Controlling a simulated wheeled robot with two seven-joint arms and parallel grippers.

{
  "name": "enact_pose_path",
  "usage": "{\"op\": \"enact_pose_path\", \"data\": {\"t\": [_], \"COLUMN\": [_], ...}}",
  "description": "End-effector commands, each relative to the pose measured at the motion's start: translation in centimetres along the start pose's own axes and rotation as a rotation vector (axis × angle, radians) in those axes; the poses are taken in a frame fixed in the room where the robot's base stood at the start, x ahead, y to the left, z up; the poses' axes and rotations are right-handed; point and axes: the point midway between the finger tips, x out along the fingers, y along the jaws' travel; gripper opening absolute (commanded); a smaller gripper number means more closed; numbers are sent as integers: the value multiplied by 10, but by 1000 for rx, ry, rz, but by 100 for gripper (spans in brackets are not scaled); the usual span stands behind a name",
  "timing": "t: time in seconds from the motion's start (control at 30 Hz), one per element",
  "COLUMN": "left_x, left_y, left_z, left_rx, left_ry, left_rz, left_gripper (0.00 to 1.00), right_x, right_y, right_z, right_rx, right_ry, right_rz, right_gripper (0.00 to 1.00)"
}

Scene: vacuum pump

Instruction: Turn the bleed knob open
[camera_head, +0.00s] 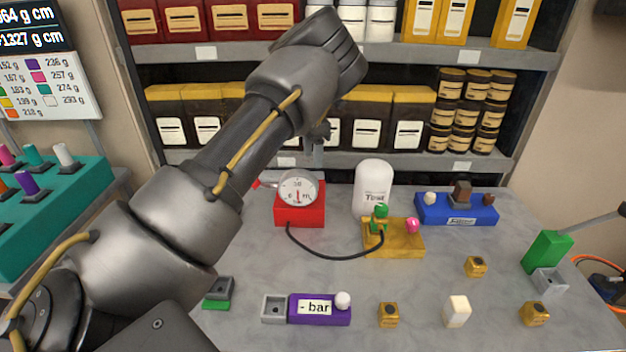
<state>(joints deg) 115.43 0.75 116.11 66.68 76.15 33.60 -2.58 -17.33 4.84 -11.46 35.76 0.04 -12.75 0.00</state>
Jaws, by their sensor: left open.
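A yellow block (393,246) on the grey table carries a green fitting (380,216) and a round pink knob (412,226). No readable label shows which knob is the bleed knob. A black hose runs from the green fitting to a red gauge block (300,212) with a white dial (298,188). A white tank (373,187) stands behind the yellow block. My left arm crosses from the lower left. My left gripper (316,147) is small and partly hidden below its wrist, above and behind the dial, apart from the knobs. It is open. My right gripper is out of view.
A blue block (456,209) stands behind right. A purple block (319,310) with a white knob (343,299) lies in front, near small yellow blocks (388,315). A green block with a grey lever (546,250) stands at right. Shelves (410,55) of containers rise behind.

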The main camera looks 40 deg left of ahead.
Motion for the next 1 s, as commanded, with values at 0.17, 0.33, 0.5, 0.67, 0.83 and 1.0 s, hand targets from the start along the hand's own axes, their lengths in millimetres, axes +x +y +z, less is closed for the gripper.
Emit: {"op": "enact_pose_path", "data": {"t": [0.17,0.33,0.5,0.67,0.83,1.0], "left_x": [35,62,78,83,83,83], "left_y": [-1,-1,-1,-1,-1,-1], "left_z": [0,0,1,1,1,1], "left_rx": [0,1,2,2,2,2], "left_ry": [3,3,1,1,1,0], "left_rz": [-3,-3,-1,-1,-1,-1], "left_gripper": [49,49,49,49,49,31], "right_x": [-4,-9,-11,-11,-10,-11], "right_y": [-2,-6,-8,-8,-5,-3], "right_z": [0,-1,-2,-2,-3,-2], "right_rx": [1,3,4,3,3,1], "right_ry": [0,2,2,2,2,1], "right_rz": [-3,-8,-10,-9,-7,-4], "right_gripper": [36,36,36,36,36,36]}}
